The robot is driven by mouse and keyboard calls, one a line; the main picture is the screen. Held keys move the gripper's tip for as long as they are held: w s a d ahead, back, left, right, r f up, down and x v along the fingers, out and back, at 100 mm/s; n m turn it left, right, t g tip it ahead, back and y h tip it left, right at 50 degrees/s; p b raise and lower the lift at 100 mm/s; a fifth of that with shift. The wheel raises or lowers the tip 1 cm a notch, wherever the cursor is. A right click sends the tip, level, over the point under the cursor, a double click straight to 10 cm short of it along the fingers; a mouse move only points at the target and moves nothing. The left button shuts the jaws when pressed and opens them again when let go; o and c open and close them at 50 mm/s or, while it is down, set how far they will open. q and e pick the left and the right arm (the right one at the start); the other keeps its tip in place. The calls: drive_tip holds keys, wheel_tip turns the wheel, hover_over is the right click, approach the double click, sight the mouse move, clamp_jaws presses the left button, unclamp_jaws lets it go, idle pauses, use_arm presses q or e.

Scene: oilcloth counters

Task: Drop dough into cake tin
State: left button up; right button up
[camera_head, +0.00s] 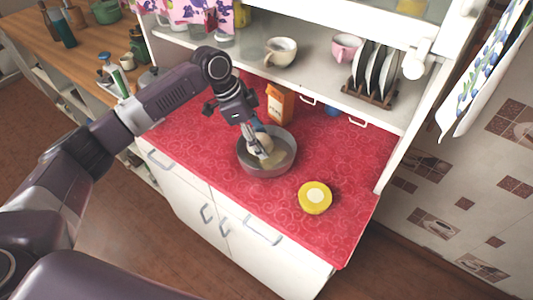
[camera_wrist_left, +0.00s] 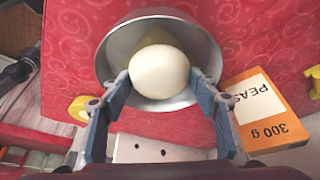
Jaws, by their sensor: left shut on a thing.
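The dough (camera_wrist_left: 159,72) is a smooth, whitish ball. In the wrist view it is between the blue fingertips of my left gripper (camera_wrist_left: 160,82), which is shut on it. In the head view the dough (camera_head: 260,143) shows in my left gripper (camera_head: 262,150), over the cake tin. The cake tin (camera_head: 283,165) is a round grey metal pan on the red counter; its rim (camera_wrist_left: 112,48) surrounds the dough in the wrist view. Whether the dough touches the tin's floor I cannot tell. My right gripper is not in view.
The red oilcloth counter (camera_head: 225,176) is clear at the front. An orange-and-white peas box (camera_wrist_left: 262,107) stands behind the tin, also in the head view (camera_head: 280,103). A yellow round item (camera_head: 315,197) lies front right. A shelf (camera_head: 310,76) with cups and a plate rack overhangs the back.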

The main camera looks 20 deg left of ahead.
use_arm(q)
drive_tip(key=o, duration=1.3)
drive_tip(key=shift+o, duration=0.2)
drive_tip(key=v, duration=1.2)
drive_tip(key=shift+s+d, duration=0.1)
